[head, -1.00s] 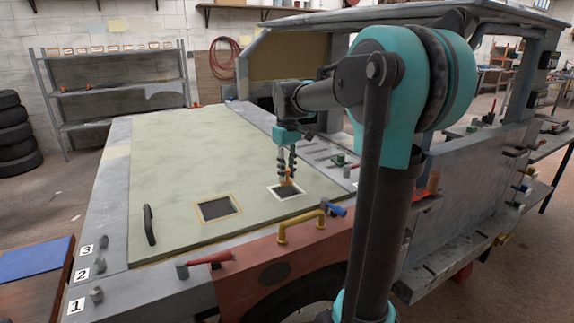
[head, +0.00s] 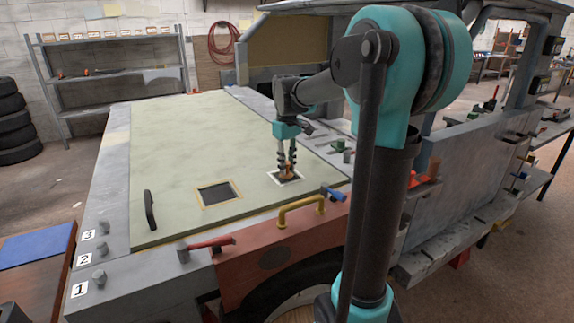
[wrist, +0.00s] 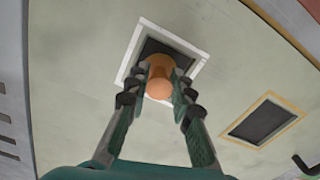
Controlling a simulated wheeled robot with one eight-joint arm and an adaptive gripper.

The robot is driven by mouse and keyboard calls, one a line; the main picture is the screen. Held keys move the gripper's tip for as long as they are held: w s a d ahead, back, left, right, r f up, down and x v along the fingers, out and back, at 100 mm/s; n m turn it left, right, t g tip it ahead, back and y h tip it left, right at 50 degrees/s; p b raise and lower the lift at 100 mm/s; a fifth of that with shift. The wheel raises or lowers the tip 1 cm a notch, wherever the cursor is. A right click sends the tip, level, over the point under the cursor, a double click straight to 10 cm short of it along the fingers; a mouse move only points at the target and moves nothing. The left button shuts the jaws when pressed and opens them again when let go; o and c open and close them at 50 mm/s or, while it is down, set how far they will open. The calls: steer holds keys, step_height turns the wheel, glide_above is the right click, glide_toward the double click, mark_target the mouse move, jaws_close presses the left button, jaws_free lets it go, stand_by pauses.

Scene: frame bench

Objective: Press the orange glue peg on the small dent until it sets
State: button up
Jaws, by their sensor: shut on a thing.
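My gripper (head: 287,166) is shut on the orange glue peg (wrist: 160,80), which also shows between the fingertips in the head view (head: 288,172). The peg is over the dark square patch with a white border (wrist: 129,66), also in the head view (head: 299,179). My fingers point down at the panel. The peg covers the middle and near part of that patch. I cannot tell whether its lower end touches the surface. A second dark square with a yellow border (wrist: 263,119) lies beside it, to the left in the head view (head: 216,194).
The pale green panel (head: 180,140) is mostly clear. A yellow bent handle (head: 298,211), a blue-headed tool (head: 334,194) and a red-handled hammer (head: 208,244) lie along the front edge.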

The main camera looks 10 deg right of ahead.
steer(key=shift+f, duration=0.4)
stand_by(0.3)
stand_by(1.4)
steer(key=o, duration=1)
